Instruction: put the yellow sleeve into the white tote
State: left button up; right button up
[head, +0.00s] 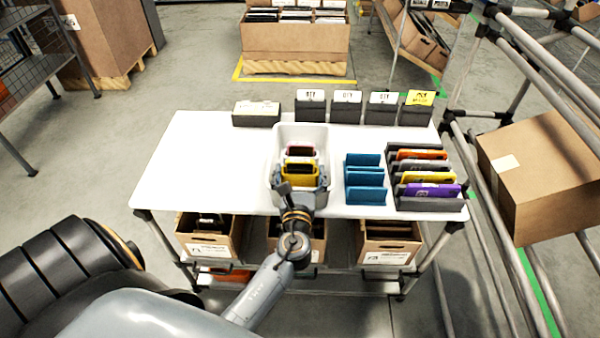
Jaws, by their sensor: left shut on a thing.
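The white tote (288,131) stands on the white table, left of the blue holders. My left gripper (301,185) is at the near end of the tote, reaching in over its near wall. It is shut on a yellow sleeve (300,171), which is inside the tote's outline. Whether the sleeve touches the tote floor cannot be seen. A red-pink sleeve (300,151) shows behind it in the tote. The gripper hides the tote's near wall and the lower part of the yellow sleeve. My right gripper is not in view.
Blue holders (364,177) stand right of the tote. A dark rack (436,205) holds orange, yellow and purple sleeves. Dark labelled bins (346,110) line the back edge. The table's left part (200,165) is clear. A tilted carton (540,175) is at right.

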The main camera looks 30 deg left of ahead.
pick_arm(q)
jog(key=shift+f, duration=0.1)
jog(key=o, duration=1.2)
jog(key=shift+r, duration=0.3)
jog(key=b+v, duration=0.2)
jog(key=v, duration=1)
